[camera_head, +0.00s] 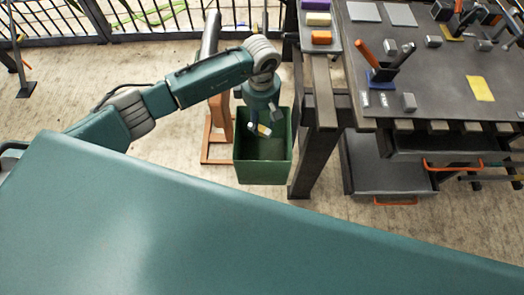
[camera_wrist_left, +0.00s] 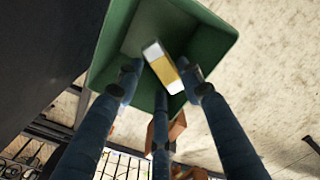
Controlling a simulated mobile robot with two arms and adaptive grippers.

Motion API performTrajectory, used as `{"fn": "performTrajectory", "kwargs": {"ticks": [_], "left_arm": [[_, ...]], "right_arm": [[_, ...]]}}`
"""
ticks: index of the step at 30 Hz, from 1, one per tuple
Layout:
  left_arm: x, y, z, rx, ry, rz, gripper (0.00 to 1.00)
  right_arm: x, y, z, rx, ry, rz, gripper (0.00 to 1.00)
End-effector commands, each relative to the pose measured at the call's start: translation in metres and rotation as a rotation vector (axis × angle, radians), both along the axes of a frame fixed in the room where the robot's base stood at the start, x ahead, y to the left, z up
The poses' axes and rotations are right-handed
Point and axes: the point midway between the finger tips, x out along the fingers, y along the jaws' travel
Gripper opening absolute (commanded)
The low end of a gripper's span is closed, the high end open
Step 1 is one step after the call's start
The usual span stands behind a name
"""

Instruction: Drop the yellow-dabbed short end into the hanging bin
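The short end (camera_wrist_left: 163,68) is a small pale block with a yellow band across it. It sits tilted between the fingertips of my left gripper (camera_wrist_left: 160,78), which look closed around it, though the exact contacts are hard to see. In the head view the short end (camera_head: 264,130) shows at the tips of my left gripper (camera_head: 262,122), which points down over the mouth of the green hanging bin (camera_head: 264,174). In the left wrist view the bin (camera_wrist_left: 112,48) opens behind the short end. My right gripper is out of view.
A dark workbench (camera_head: 440,70) with tools stands to the right of the bin, with its post (camera_head: 316,150) close beside it. An orange stand (camera_head: 217,130) is on the left. A drawer (camera_head: 385,170) stands out below the bench.

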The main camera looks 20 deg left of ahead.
Motion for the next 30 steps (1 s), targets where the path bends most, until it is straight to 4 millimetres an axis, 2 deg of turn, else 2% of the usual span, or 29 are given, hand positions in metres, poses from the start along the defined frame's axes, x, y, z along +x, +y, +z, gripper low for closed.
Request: {"fn": "performTrajectory", "kwargs": {"ticks": [9, 13, 17, 24, 30], "left_arm": [[-0.001, 0.0, -0.001, 0.0, 0.002, 0.0, 0.51], [0.0, 0.0, 0.008, -0.001, -0.001, -0.001, 0.51], [0.001, 0.0, 0.029, 0.0, -0.004, -0.002, 0.51], [0.001, 0.0, 0.081, 0.0, -0.004, -0.001, 0.51], [0.001, 0.0, 0.111, 0.0, -0.002, 0.0, 0.51]], "right_arm": [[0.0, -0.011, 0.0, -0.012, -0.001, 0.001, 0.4], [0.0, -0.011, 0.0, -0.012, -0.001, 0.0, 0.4], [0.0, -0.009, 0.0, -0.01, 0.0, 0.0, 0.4], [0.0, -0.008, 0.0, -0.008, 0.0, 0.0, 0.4], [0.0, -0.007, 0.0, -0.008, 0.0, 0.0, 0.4]]}}
